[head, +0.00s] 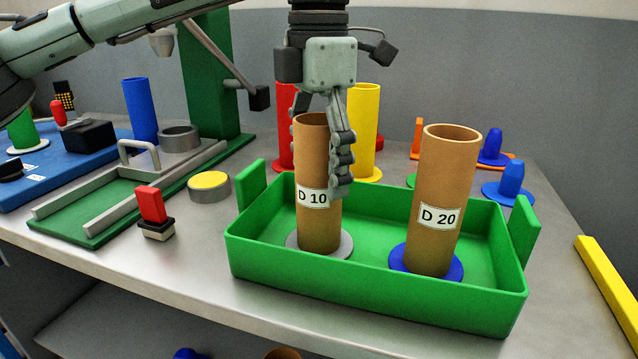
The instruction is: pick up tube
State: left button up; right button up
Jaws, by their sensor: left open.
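A brown cardboard tube labelled D 10 (316,225) stands upright on a grey disc (343,246) in the left part of a green tray (380,302). A wider brown tube labelled D 20 (446,190) stands on a blue disc (456,268) in the right part. My left gripper (326,160) points down at the D 10 tube and is open. One finger overlaps the tube's upper right side in the picture; the other is partly hidden behind its top. I cannot tell whether either finger touches it. My right gripper is not in view.
Red (286,135) and yellow (363,130) tubes stand behind the tray. A red-handled stamp-like item (152,208) and a yellow-topped grey cylinder (208,187) are to its left. A green fixture (100,205) and blue tube (140,112) stand farther left. Blue pegs (511,180) are back right.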

pick_arm(q)
jog(key=shift+f, duration=0.4)
jog(key=shift+c, duration=0.3)
jog(key=c, duration=1.2)
jog(key=shift+r, duration=0.15)
notch_tip(320, 180, up, 10)
jog(key=shift+f, duration=0.1)
